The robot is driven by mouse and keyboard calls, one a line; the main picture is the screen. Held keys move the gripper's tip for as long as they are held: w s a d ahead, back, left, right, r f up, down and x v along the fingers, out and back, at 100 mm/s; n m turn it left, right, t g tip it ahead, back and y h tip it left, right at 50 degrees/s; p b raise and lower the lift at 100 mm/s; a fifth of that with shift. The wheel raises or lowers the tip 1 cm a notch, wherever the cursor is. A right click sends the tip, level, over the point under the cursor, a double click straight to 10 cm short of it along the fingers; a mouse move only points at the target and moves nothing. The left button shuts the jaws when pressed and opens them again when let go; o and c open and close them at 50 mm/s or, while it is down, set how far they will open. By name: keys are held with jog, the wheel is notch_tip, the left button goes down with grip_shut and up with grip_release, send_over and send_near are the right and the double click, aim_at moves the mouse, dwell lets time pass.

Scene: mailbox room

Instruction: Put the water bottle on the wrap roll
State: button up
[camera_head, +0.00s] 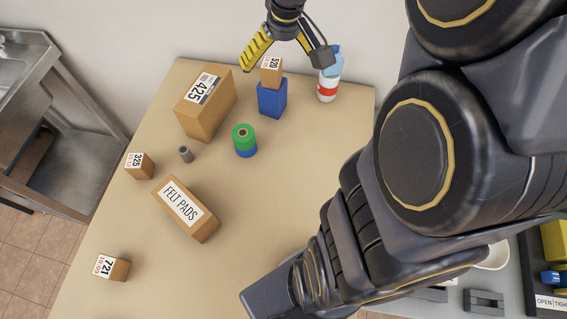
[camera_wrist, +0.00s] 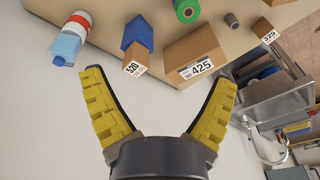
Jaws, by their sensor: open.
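A white and red cylinder with a light-blue top, apparently the water bottle (camera_head: 327,88), stands at the back right of the table. It also shows in the wrist view (camera_wrist: 66,45); I cannot tell whether its light-blue part is separate. A green roll with a dark centre, apparently the wrap roll (camera_head: 243,132), is mid-table on a blue base. Its green part shows at the top of the wrist view (camera_wrist: 187,11). My gripper (camera_head: 284,60) is open and empty, its fingers spread in the wrist view (camera_wrist: 160,82). In the head view it appears left of the bottle, over the back edge.
A small 520 box (camera_head: 270,72) sits on a blue block (camera_head: 271,99) between roll and bottle. A 425 box (camera_head: 205,103), grey cylinder (camera_head: 186,154), 325 box (camera_head: 139,166), felt pads box (camera_head: 185,209) and 721 box (camera_head: 112,267) occupy the left. The table (camera_head: 285,190) is clear at centre right.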

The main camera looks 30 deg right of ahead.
jog(key=s+a+n+g, duration=0.1)
jog(key=s+a+g, duration=0.1)
jog(key=s+a, duration=0.4)
jog(key=s+a+r+g, duration=0.1)
jog(key=s+a, duration=0.5)
jog(key=s, duration=0.8)
jog(key=shift+s+a+r+n+g, duration=0.15)
jog(key=shift+s+a+n+g, duration=0.1)
jog(key=shift+n+g, duration=0.15)
